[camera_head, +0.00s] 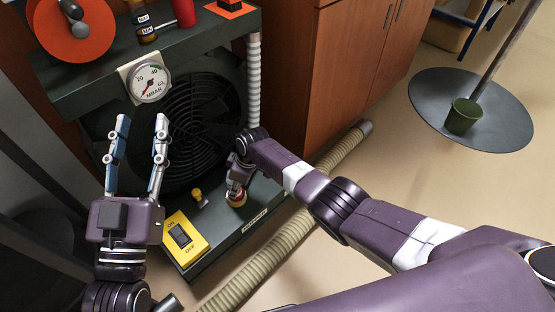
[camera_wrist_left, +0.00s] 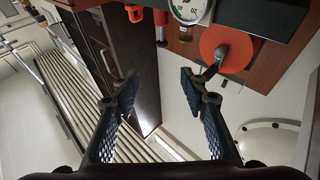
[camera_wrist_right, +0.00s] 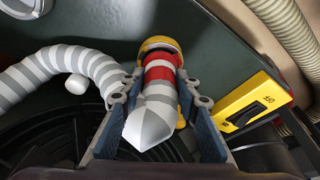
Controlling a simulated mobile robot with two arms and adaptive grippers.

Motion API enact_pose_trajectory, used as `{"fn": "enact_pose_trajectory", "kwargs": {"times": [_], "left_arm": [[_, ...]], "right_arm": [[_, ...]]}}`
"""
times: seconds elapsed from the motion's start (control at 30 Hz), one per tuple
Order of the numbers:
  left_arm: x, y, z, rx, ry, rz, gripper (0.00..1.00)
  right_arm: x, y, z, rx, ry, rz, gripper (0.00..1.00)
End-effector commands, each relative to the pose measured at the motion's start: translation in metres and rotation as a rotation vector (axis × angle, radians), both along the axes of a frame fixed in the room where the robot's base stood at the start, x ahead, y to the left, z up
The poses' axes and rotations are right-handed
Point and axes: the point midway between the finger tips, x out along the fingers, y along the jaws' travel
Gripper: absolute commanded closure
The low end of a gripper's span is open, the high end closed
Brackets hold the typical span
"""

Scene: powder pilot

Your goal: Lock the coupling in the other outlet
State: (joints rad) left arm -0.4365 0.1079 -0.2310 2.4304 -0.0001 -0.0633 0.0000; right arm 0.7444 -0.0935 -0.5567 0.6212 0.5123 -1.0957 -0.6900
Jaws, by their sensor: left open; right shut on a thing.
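My right gripper (camera_wrist_right: 160,105) is shut on a coupling (camera_wrist_right: 160,72) with a red band and a grey-and-white striped body. The coupling's far end meets a yellow ring (camera_wrist_right: 158,44) on the dark machine panel; whether it is locked I cannot tell. In the head view the coupling's red and yellow end (camera_head: 236,198) shows just below my right gripper, low on the machine's base. A striped hose (camera_wrist_right: 60,66) curves in from the left behind the fingers. My left gripper (camera_head: 142,120) is open and empty, in front of the machine's left part.
A yellow ON/OFF switch box (camera_head: 186,238) and a small yellow knob (camera_head: 198,197) sit left of the coupling. A gauge (camera_head: 148,82) hangs above the black fan (camera_head: 205,120). A beige hose (camera_head: 275,235) runs along the floor. Open floor lies right.

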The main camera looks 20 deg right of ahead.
Motion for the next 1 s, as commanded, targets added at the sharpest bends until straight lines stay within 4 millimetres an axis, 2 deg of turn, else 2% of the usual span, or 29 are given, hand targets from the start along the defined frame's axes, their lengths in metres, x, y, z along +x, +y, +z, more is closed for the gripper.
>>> {"fn": "enact_pose_trajectory", "kwargs": {"times": [0.87,0.9,1.0], "left_arm": [[-0.007,0.0,0.017,-0.023,-0.081,-0.005,0.6],[-0.007,0.0,0.018,-0.024,-0.085,-0.005,0.6],[-0.007,0.0,0.018,-0.024,-0.085,-0.005,0.6]], "right_arm": [[0.0,0.0,-0.004,0.001,-0.001,0.0,0.96],[0.0,0.0,-0.003,0.001,-0.001,0.0,0.66],[0.0,0.0,-0.003,0.001,-0.001,0.0,0.55]]}}
